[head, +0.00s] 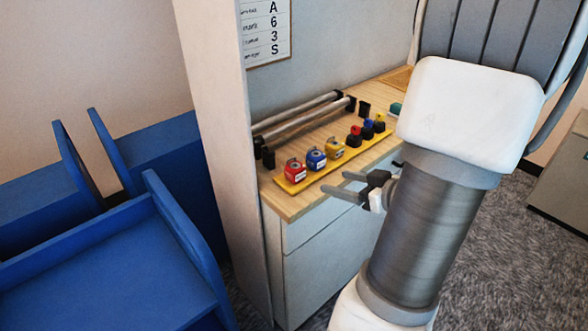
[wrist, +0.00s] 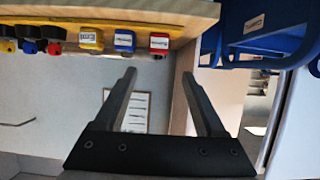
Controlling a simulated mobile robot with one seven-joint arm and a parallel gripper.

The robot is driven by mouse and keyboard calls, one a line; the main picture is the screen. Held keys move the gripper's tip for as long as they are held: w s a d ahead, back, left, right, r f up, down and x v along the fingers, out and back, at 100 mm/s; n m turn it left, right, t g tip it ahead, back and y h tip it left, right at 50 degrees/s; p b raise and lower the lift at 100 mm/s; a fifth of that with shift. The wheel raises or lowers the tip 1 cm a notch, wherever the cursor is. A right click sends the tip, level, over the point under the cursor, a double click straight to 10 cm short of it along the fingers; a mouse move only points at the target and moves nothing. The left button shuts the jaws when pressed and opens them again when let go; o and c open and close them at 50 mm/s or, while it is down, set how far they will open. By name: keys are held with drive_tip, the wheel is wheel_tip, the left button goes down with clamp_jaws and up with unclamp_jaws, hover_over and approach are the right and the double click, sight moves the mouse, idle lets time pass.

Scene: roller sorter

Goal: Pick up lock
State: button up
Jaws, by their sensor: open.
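A row of small coloured pieces stands on a yellow strip (head: 312,177) on the wooden counter. The red block (head: 295,171), blue block (head: 317,159) and yellow block (head: 334,147) carry labels and look like padlocks; I cannot tell which one is meant. In the wrist view the yellow block (wrist: 90,39), blue block (wrist: 125,41) and red block (wrist: 159,43) show along the counter edge at the top. My gripper (head: 338,182) is open and empty, in front of the counter's front edge and apart from the blocks. It also shows open in the wrist view (wrist: 159,75).
Smaller black-based pieces with red (head: 355,134), blue (head: 368,128) and yellow (head: 380,122) parts stand farther along the strip. Metal rollers (head: 300,117) lie behind the row. A wall panel (head: 217,130) borders the counter at left, with blue bins (head: 110,250) beyond it.

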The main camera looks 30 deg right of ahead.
sight(301, 171)
drive_tip(key=b+x, duration=0.2)
drive_tip(key=x, duration=0.8)
drive_tip(key=shift+w+a+b, duration=0.15)
drive_tip(key=shift+b, duration=0.2)
drive_tip(key=shift+d+b+x, duration=0.2)
drive_tip(key=shift+b+x, duration=0.75)
drive_tip(key=shift+x, duration=2.3)
drive_tip(key=shift+r, duration=0.1)
clamp_jaws()
wheel_tip(301, 171, up, 4)
drive_tip(key=shift+r+p, duration=0.1)
drive_tip(key=shift+p, duration=0.95)
drive_tip(key=s+d+r+p, duration=0.1)
drive_tip(key=s+r+p, duration=0.8)
drive_tip(key=s+r, duration=0.2)
drive_tip(key=shift+s+d, duration=0.15)
drive_tip(key=shift+s, duration=0.1)
drive_tip(key=shift+r, duration=0.1)
